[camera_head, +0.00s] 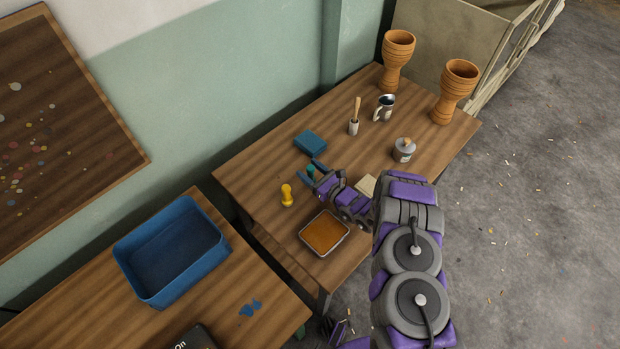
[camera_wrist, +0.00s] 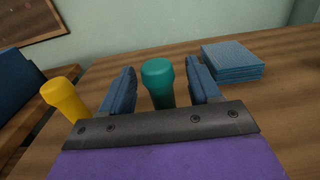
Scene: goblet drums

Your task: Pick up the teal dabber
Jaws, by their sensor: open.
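The teal dabber (camera_wrist: 158,80) stands upright on the table, between the two open fingers of my gripper (camera_wrist: 160,92) in the wrist view. Gaps show on both sides of it, so the fingers do not appear to touch it. Its lower part is hidden behind the gripper's dark front edge. In the head view the dabber (camera_head: 311,170) is a small teal spot at the tips of my gripper (camera_head: 312,174), mostly hidden by the fingers.
A yellow dabber (camera_head: 287,196) stands close to the left of my gripper. A blue stack of cloths (camera_head: 310,142) lies just beyond. An amber-filled tray (camera_head: 325,234) is nearer. A cup, a brush holder, a tin and two goblet drums (camera_head: 397,60) stand farther back.

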